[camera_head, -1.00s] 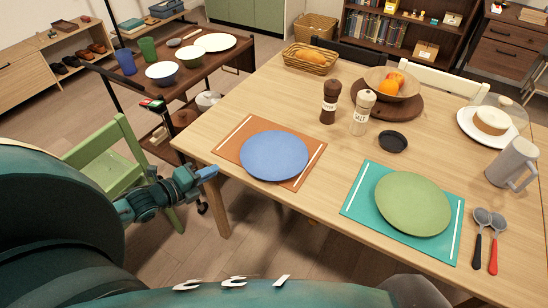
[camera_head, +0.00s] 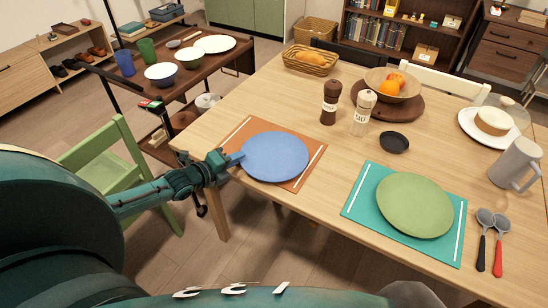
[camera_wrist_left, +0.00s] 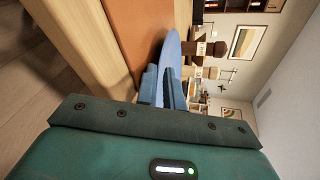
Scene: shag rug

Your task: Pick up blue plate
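The blue plate (camera_head: 275,157) lies on the orange placemat (camera_head: 309,166) at the near left part of the table. My left gripper (camera_head: 236,158) is at the plate's left rim. In the left wrist view, the plate (camera_wrist_left: 172,48) shows edge-on and its rim reaches in between the two blue fingers (camera_wrist_left: 163,88). The fingers stand apart, one on each side of the rim; whether either touches it I cannot tell. My right gripper is not in view.
A green plate (camera_head: 414,204) lies on a teal placemat (camera_head: 362,206) to the right. Pepper (camera_head: 331,103) and salt (camera_head: 362,113) mills and a small black dish (camera_head: 394,142) stand behind. A green chair (camera_head: 97,158) is left of the table, near my arm.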

